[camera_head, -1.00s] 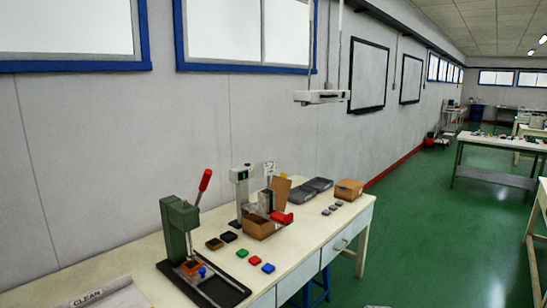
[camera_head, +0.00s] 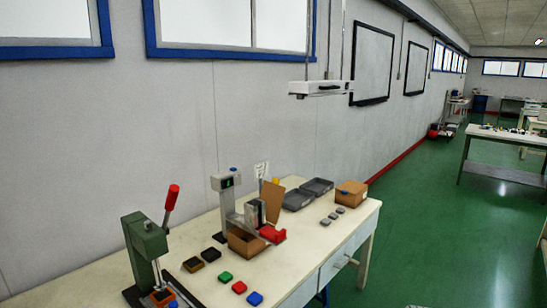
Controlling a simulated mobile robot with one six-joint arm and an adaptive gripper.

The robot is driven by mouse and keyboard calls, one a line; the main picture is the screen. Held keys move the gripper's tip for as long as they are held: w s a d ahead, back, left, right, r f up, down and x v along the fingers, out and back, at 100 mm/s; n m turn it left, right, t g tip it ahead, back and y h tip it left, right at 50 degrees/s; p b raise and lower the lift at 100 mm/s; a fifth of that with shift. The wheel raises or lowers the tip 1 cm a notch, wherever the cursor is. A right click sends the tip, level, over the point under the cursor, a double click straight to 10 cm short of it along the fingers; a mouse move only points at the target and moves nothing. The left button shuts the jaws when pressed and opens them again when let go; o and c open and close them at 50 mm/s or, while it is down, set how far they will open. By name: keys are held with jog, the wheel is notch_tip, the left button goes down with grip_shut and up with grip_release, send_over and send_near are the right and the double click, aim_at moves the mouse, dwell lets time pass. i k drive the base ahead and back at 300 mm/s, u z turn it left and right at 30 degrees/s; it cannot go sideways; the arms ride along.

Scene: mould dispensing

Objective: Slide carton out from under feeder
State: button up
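An open brown carton (camera_head: 241,246) stands on the bench at the foot of the feeder (camera_head: 226,196), a pale upright unit with a small dark display. A red part (camera_head: 272,234) sits at the carton's right side; I cannot tell whether they touch. A brown flap or board (camera_head: 272,201) stands tilted behind the feeder. The carton's inside is too small to make out. My gripper is not in view.
A green press (camera_head: 143,243) with a red lever stands at the bench's near left. Several small coloured blocks (camera_head: 225,277) lie in front of the carton. Grey trays (camera_head: 297,199) and a brown box (camera_head: 351,194) stand to its right. The bench (camera_head: 318,251) is clear at right front.

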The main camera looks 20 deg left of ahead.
aim_at(255, 244)
jog(key=i, duration=0.85)
jog(key=u, duration=0.45)
jog(key=i, duration=0.65)
jog(key=u, duration=0.7)
jog(key=i, duration=0.5)
jog(key=u, duration=0.3)
jog(key=k, duration=0.9)
jog(key=u, duration=0.05)
jog(key=i, duration=0.2)
jog(key=u, duration=0.1)
